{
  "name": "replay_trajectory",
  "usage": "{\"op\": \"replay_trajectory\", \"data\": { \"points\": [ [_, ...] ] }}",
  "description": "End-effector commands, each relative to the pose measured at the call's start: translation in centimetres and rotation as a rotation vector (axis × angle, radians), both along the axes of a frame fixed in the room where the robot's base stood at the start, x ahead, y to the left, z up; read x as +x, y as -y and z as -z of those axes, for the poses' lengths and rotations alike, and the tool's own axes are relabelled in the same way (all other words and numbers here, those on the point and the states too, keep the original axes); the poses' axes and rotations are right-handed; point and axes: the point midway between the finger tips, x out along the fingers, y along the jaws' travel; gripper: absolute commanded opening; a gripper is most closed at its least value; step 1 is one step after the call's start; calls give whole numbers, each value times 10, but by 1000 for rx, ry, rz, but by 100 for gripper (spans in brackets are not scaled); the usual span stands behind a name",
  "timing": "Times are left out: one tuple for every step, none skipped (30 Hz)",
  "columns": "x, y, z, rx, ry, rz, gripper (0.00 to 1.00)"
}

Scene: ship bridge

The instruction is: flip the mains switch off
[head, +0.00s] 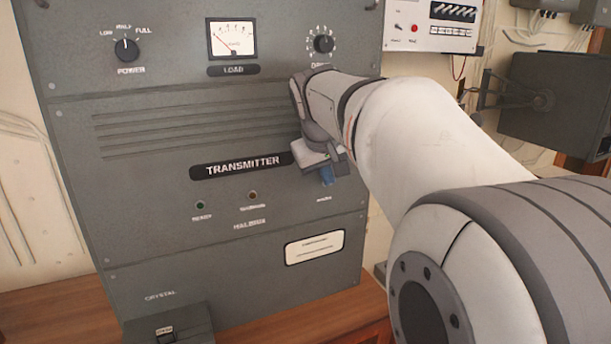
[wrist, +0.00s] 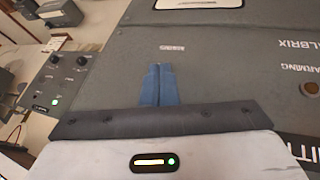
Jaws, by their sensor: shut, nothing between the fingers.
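The grey transmitter cabinet (head: 180,220) fills the left and middle of the head view. The small mains label (head: 323,199) is on its front, lower right; it also shows upside down in the wrist view (wrist: 172,48). My gripper (head: 327,179) is just above that label in the head view, its blue fingers close to the panel. In the wrist view the blue fingers (wrist: 158,82) are together with nothing between them, and their tips end near the label. The mains switch itself is not visible; the fingers or gripper body seem to cover it. I cannot tell whether they touch it.
A ready lamp (head: 200,205) and a warming lamp (head: 253,195) sit left of the gripper. The power knob (head: 126,48), load meter (head: 233,39) and another knob (head: 323,43) are higher up. A crystal box (head: 167,327) juts out below. A dark box (head: 556,100) stands at right.

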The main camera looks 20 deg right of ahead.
Motion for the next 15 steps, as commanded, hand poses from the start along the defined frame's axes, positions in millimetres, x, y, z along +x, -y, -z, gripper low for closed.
{"op": "replay_trajectory", "data": {
  "points": [
    [-1, 0, 5, 0, 13, 1, 0],
    [-1, 0, 4, 1, 19, 1, 0],
    [-1, 0, 4, 0, 25, 0, 0],
    [-1, 0, 3, 1, 27, 0, 0],
    [-1, 0, 3, 0, 31, 0, 0],
    [-1, 0, 3, 1, 35, 1, 0],
    [-2, 1, 4, 1, 39, 1, 0],
    [-2, 1, 4, 1, 42, 1, 0],
    [-2, 1, 4, 1, 48, 1, 0],
    [-2, 1, 4, 1, 52, 1, 0],
    [-2, 1, 4, 1, 56, 1, 0],
    [-3, 1, 5, 2, 62, 1, 0],
    [-3, 1, 5, 2, 66, 1, 0],
    [-3, 1, 5, 2, 71, 1, 0],
    [-3, 1, 5, 2, 77, 1, 0]
  ]
}}
